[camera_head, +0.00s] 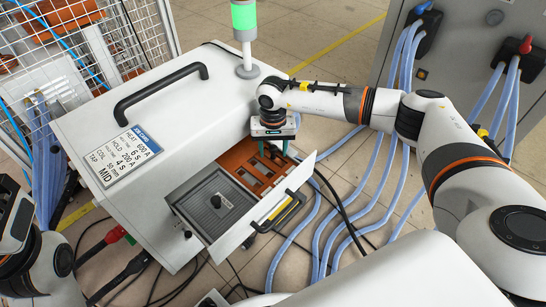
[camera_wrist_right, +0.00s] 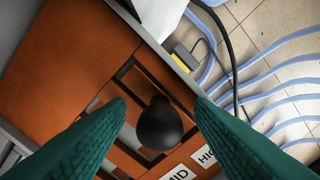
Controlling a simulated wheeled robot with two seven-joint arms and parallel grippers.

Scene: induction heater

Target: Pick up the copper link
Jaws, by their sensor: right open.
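My right gripper (camera_head: 275,150) is open above the far part of the pulled-out drawer, its green fingers pointing down. In the right wrist view, a black round knob (camera_wrist_right: 160,124) sits between the two open fingers, and nothing shows gripped. Around it are orange-brown copper-coloured surfaces (camera_wrist_right: 75,52) with dark rectangular slots. The copper link cannot be told clearly from the orange slotted insert (camera_head: 238,158) in the drawer, and the fingers hide part of this area. My left arm shows at the left edge, but its fingers do not show.
The drawer (camera_head: 234,240) stands out of a white cabinet (camera_head: 90,125) with a black handle. A grey plate (camera_head: 212,207) with a black knob fills the drawer's near part. A job card (camera_head: 125,155) lies on top. Blue hoses (camera_head: 375,220) cross the floor at right.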

